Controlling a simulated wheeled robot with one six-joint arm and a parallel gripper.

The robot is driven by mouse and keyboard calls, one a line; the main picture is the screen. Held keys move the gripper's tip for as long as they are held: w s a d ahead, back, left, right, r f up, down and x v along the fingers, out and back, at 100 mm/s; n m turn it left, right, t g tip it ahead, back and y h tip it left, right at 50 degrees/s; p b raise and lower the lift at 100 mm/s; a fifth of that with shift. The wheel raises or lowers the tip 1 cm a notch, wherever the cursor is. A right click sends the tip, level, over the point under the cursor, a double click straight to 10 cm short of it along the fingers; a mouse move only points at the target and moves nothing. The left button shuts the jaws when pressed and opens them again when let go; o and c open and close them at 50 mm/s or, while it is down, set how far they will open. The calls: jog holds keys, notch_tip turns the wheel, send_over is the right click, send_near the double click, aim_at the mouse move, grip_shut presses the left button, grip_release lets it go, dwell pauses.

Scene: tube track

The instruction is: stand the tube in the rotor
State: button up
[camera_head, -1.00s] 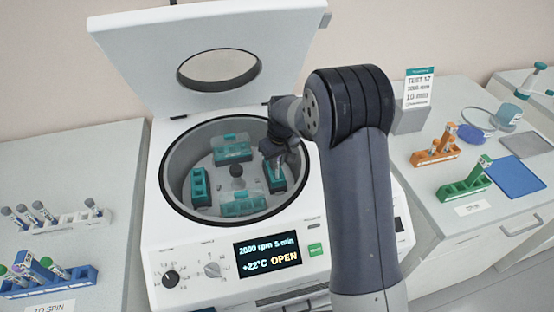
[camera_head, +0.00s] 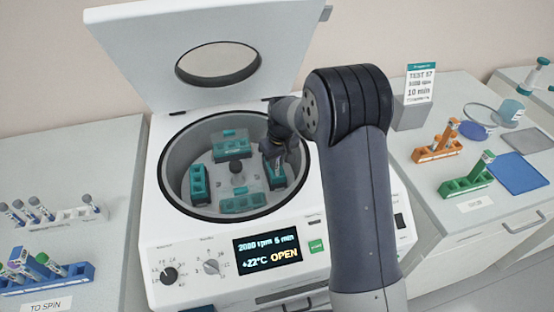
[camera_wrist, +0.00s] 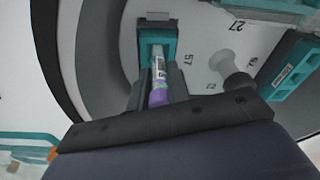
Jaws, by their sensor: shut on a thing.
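The rotor (camera_head: 216,171) sits in the open centrifuge (camera_head: 168,247) and carries teal buckets around a dark hub. My gripper (camera_head: 279,154) is over the right-hand bucket (camera_head: 275,178) in the head view. In the wrist view my gripper (camera_wrist: 158,82) is shut on a tube (camera_wrist: 159,68) with a purple cap and a pale label. The tube's far end reaches into a teal bucket (camera_wrist: 170,46) beside the number 57. How deep it sits is hidden. The arm covers part of the bowl's right side in the head view.
The raised lid (camera_head: 130,50) stands behind the bowl. A blue rack (camera_head: 75,275) and a white rack (camera_head: 70,218) with tubes are at left. Orange (camera_head: 437,152) and green (camera_head: 466,186) racks stand at right. The bowl's wall (camera_wrist: 108,60) is close beside my gripper.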

jog(key=shift+f+b, duration=0.45)
jog(key=shift+f, duration=0.25)
jog(key=o, duration=0.8)
jog(key=r, duration=0.3)
jog(key=s+r, duration=0.1)
jog(key=r, duration=0.3)
jog(key=r+b, duration=0.1)
jog(key=r, duration=0.2)
jog(key=shift+s+d+r, duration=0.2)
jog(key=shift+d+r, duration=0.1)
jog(key=shift+d, duration=0.1)
